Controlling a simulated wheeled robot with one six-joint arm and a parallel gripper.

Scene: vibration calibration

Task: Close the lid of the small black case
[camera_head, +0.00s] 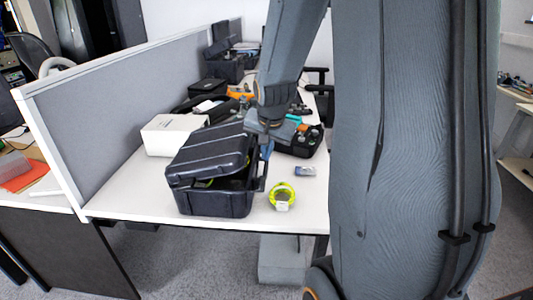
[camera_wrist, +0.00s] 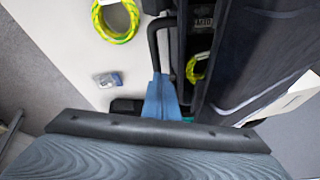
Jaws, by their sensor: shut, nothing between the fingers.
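The small black case (camera_head: 215,203) stands on the white table, its lid (camera_head: 208,153) lowered but not flush. A gap under the lid shows something yellow-green inside. In the wrist view the dark lid (camera_wrist: 262,50) fills the right side, with the open gap beside it and a yellow-green coil (camera_wrist: 193,68) inside. My gripper (camera_head: 267,151) is at the case's right side, by its handle (camera_wrist: 152,42). Its blue fingers (camera_wrist: 160,98) are together and empty. I cannot tell whether they touch the case.
A yellow-green tape ring (camera_head: 283,193) and a small blue-grey item (camera_head: 305,171) lie right of the case. A white box (camera_head: 173,135) stands behind left, by the grey partition (camera_head: 130,85). A black tray with parts (camera_head: 302,144) is behind right. The table's front edge is close.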

